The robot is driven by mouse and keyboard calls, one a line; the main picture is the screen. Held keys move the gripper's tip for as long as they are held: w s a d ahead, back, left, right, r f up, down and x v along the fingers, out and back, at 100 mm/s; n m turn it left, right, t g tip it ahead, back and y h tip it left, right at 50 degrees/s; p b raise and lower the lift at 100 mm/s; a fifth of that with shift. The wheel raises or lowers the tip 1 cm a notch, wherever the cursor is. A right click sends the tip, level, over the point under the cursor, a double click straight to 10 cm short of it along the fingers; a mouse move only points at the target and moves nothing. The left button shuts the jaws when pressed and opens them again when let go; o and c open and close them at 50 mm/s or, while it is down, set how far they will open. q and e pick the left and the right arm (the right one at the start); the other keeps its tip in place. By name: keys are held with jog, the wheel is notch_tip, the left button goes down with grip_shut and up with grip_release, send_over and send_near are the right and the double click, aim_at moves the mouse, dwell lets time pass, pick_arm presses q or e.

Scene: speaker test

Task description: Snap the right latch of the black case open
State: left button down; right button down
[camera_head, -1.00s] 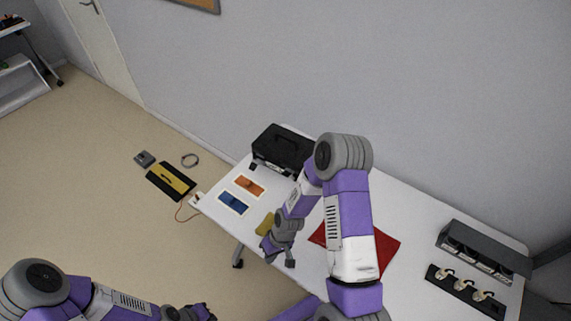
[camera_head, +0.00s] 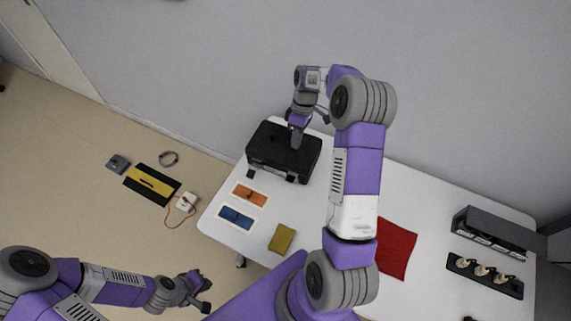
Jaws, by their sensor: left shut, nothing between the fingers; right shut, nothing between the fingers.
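The black case (camera_head: 268,150) stands at the back left of the white table, its lid down. Its front face is toward me; small fittings show along its lower front edge, but the right latch is too small to make out clearly. My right gripper (camera_head: 296,142) is shut and empty, pointing down over the right half of the case's top. I cannot tell whether it touches the lid, and it hides part of the handle area. My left gripper (camera_head: 205,296) is shut and empty, low at the left, off the table's front edge and far from the case.
Orange (camera_head: 250,194) and blue (camera_head: 237,217) panels and a yellow cloth (camera_head: 282,238) lie in front of the case. A red cloth (camera_head: 396,250) lies right of my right arm. A grey rack (camera_head: 490,232) and a black hook strip (camera_head: 484,275) occupy the table's right end.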

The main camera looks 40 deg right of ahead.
aim_at(289, 179)
jog(key=shift+s, duration=0.25)
jog(key=x, duration=1.4)
jog(key=shift+b, duration=0.3)
jog(key=shift+w+a, duration=0.1)
jog(key=shift+a, duration=0.05)
